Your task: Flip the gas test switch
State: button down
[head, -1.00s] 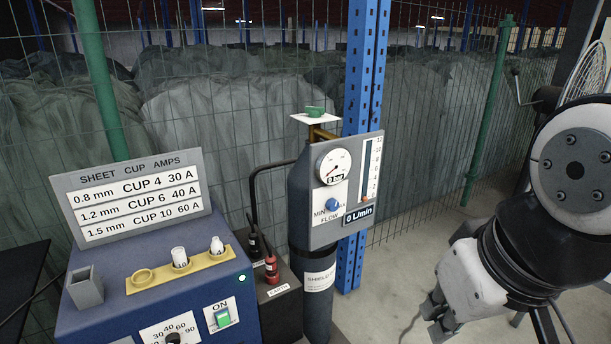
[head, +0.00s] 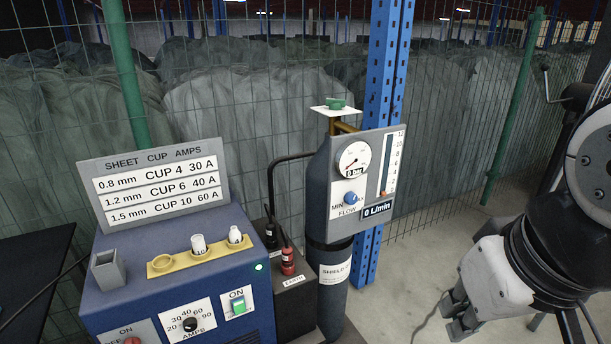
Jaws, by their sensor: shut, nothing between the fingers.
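No switch with a readable gas test label shows. On the blue machine (head: 210,246), a plate with a red control (head: 132,340) reads OFF at the bottom edge; it is cut off by the frame. A green switch (head: 239,305) marked ON sits to the right of the AMPS dial (head: 191,324). The grey gas panel (head: 375,150) on the cylinder (head: 333,215) has a gauge at 0 bar, a blue flow knob (head: 351,198) and a flow tube reading 0 L/min. My gripper (head: 456,314) is at the lower right, shut and empty, well apart from machine and panel.
A sheet, cup and amps sign (head: 155,184) stands on the machine, behind a yellow cup rack (head: 200,256) and a grey holder (head: 108,270). Red and black plugs (head: 287,262) stand beside the cylinder. A blue post (head: 386,70) and wire fence stand behind. Floor is open between cylinder and gripper.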

aim_at(239, 304)
jog(key=u, duration=0.7)
jog(key=i+l, duration=0.1)
jog(key=i, duration=0.55)
jog(key=j, duration=0.35)
jog(key=k+j, duration=0.15)
jog(key=j, duration=0.15)
jog(key=k+j, duration=0.1)
jog(key=j, duration=0.15)
jog(key=k+j, duration=0.15)
jog(key=j, duration=0.15)
